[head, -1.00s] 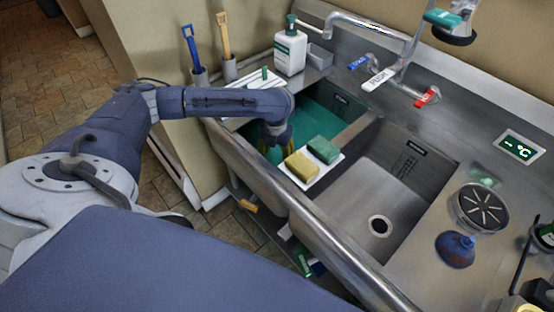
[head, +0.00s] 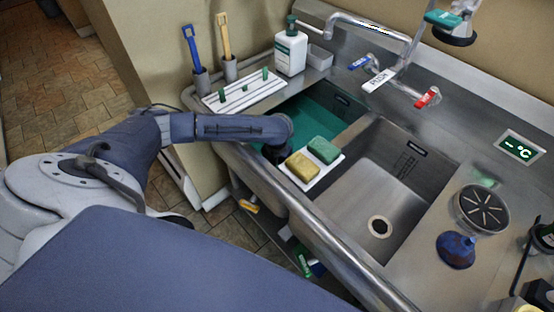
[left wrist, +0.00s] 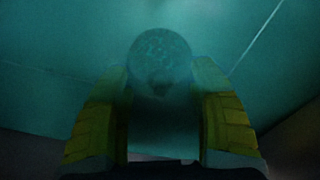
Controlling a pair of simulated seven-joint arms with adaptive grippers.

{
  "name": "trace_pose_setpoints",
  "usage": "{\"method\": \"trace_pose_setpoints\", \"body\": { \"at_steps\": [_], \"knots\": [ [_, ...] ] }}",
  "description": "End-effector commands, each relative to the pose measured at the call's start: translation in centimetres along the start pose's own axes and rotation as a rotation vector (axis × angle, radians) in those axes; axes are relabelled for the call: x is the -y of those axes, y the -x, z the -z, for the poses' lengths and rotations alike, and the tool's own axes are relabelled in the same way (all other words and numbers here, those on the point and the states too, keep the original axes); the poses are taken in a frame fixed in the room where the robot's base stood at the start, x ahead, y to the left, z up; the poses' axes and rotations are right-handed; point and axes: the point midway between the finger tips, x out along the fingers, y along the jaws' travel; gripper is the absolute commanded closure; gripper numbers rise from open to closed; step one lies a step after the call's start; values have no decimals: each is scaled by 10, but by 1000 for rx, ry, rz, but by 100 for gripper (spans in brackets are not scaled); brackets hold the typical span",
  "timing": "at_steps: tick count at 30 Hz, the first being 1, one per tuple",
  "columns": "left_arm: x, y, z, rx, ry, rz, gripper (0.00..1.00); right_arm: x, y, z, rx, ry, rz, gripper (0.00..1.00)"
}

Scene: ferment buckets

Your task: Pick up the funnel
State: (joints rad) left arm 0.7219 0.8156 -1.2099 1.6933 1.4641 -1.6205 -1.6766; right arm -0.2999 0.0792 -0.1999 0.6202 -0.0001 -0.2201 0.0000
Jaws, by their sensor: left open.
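My left gripper (left wrist: 161,82) is open, with two yellow ribbed fingers apart in the left wrist view. A round, mottled, bluish-grey thing (left wrist: 160,58) shows dimly between and just beyond the fingertips. It could be the funnel, but the murky teal liquid blurs its shape. I see no contact with it. In the head view my left arm reaches down into the left basin of teal liquid (head: 312,105), and its fingers are hidden there. A dark blue, rounded thing (head: 455,250) stands on the right drainboard; I cannot tell what it is. My right gripper is not in view.
A white board with yellow and green sponges (head: 323,150) lies close beside my left wrist, over the divider. A white rack (head: 243,92), a pump bottle (head: 290,52) and brushes stand behind. The right basin (head: 372,185) is empty.

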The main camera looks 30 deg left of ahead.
Motion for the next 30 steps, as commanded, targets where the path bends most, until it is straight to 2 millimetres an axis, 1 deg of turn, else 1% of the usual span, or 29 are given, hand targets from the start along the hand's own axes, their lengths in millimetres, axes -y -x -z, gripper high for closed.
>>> {"method": "trace_pose_setpoints", "body": {
  "at_steps": [3, 11, 26, 27, 30],
  "knots": [
    [0, -4, 0, 0, 0, 0, 40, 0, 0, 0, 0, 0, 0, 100],
    [0, -5, 0, 1, 0, 0, 41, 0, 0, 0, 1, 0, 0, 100],
    [0, -4, 0, 1, 0, 0, 99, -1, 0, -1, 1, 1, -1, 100],
    [0, -4, 0, 1, 0, 0, 100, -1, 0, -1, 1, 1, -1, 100],
    [0, -4, 0, 1, 0, 0, 100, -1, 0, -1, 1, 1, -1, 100]
  ]
}}
